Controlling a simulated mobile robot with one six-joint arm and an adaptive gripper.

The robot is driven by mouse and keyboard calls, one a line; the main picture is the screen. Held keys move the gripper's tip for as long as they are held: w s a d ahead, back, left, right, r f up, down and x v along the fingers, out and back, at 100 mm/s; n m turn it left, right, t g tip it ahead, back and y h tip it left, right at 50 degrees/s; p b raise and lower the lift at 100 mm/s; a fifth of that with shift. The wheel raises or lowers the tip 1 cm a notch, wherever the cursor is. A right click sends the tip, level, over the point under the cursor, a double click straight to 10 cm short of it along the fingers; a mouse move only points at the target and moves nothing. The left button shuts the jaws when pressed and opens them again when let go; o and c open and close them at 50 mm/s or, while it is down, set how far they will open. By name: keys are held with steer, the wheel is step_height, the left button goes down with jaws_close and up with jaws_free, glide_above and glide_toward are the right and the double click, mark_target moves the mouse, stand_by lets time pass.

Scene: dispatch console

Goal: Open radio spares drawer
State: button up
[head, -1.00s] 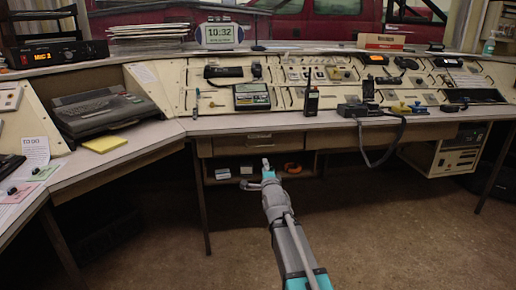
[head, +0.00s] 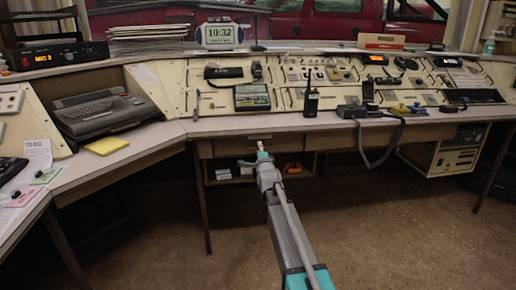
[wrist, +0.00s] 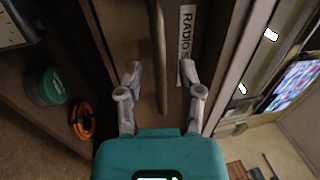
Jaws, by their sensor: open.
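The radio spares drawer (head: 225,148) is under the middle of the counter in the head view, and it looks shut. In the wrist view its front carries a white label (wrist: 186,35) with "RADIO S" readable; one finger covers the rest. A bar handle (wrist: 160,50) runs down the drawer front. My gripper (head: 262,151) is at the drawer in the head view. In the wrist view my gripper (wrist: 161,75) is open, with one finger on each side of the handle. I cannot tell whether either finger touches it.
An open shelf (head: 240,181) below the drawer holds small boxes and an orange cable coil (wrist: 82,118). A green-lidded round container (wrist: 47,87) is beside the coil. The console counter (head: 225,124) overhangs above. The floor in front is clear.

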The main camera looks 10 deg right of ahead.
steer(key=shift+w+r, duration=0.1)
steer(key=shift+w, duration=0.3)
